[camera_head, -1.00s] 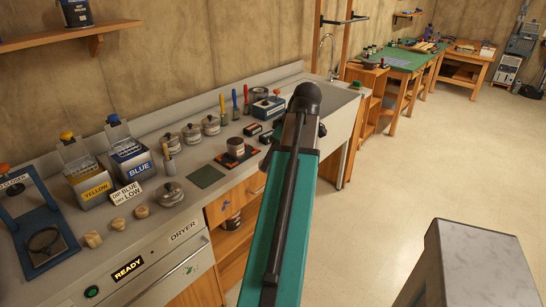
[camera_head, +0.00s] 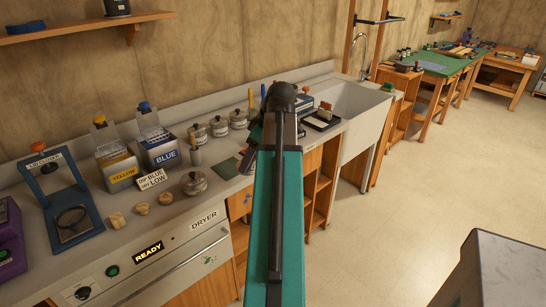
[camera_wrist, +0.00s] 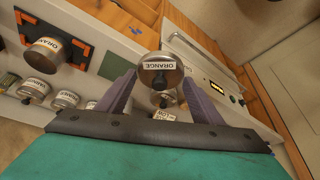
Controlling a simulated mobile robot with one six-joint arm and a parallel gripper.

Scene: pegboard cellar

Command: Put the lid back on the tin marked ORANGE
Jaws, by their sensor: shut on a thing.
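My gripper (camera_wrist: 160,78) is shut on a round metal lid (camera_wrist: 155,78) labelled ORANGE, with a dark knob by its lower edge in the wrist view. A metal tin (camera_wrist: 42,52), also labelled ORANGE, stands on a dark mat with orange corners at the upper left of that view, apart from my gripper. Its top is hard to make out. In the head view my arm covers that tin and the held lid; the fingertips are hidden there.
Several knobbed tins (camera_head: 220,126) stand along the counter's back. Another knobbed metal piece (camera_head: 194,183) sits near the front, by the BLUE (camera_head: 164,156) and YELLOW (camera_head: 122,174) containers. A lid closer (camera_head: 62,190) stands at left, the sink (camera_head: 345,105) at right.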

